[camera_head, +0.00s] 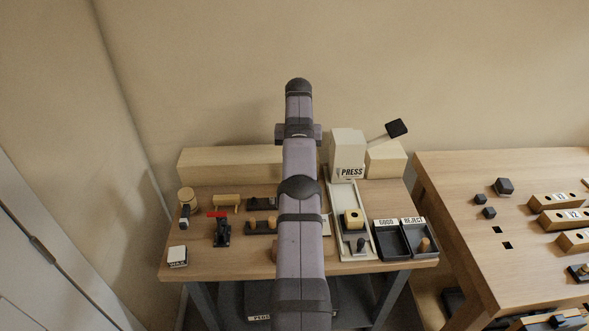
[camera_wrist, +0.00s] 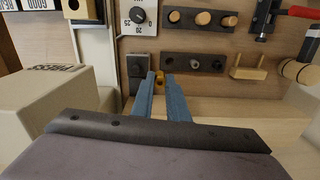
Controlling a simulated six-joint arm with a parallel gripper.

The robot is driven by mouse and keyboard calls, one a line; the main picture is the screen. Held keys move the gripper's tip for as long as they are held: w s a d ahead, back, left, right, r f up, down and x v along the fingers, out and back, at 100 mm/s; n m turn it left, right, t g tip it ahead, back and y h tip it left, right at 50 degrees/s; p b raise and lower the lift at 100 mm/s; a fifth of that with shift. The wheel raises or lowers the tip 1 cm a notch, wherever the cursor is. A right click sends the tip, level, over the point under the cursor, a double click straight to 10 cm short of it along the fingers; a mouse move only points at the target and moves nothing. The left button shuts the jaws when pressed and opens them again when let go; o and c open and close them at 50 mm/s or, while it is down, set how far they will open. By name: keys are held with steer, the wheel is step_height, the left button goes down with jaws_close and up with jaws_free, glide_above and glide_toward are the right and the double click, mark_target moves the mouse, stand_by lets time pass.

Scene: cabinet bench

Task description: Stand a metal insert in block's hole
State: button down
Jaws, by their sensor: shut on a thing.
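In the wrist view my gripper (camera_wrist: 160,80) has its two blue fingers close together. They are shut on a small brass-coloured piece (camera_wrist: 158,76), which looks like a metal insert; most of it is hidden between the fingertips. It is beside a dark rack (camera_wrist: 205,70) that has several small round pieces or holes. The yellow block (camera_head: 351,214), with a dark round hole in its top, sits on the pale press track in the head view. It also shows at the top left of the wrist view (camera_wrist: 87,10). My arm hides the gripper in the head view.
The cream press (camera_head: 347,146) stands behind the track, and its body (camera_wrist: 50,105) is close left of my gripper. Black GOOD (camera_head: 387,247) and REJECT (camera_head: 413,232) trays stand right of the track. A red-handled clamp (camera_head: 221,230) and wooden pegs stand left.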

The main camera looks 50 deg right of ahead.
steer(key=shift+s+d+r+n+p, duration=0.4)
steer(key=shift+s+d+p, duration=0.1)
steer(key=shift+s+d, duration=0.1)
steer(key=shift+s+f, duration=0.1)
steer(key=shift+s+d+n+p, duration=0.25)
steer(key=shift+d+n+p, duration=0.2)
steer(key=shift+p, duration=0.25)
steer(key=shift+s+d+r+p, duration=0.2)
steer(key=shift+s+p, duration=0.15)
steer(key=shift+p, duration=0.05)
steer(key=s+d+m+p, duration=0.1)
steer(key=s+p, duration=0.7)
steer(key=s, duration=0.9)
steer(key=shift+r+m+p, duration=0.15)
steer(key=shift+m+p, duration=0.2)
steer(key=shift+m, duration=0.4)
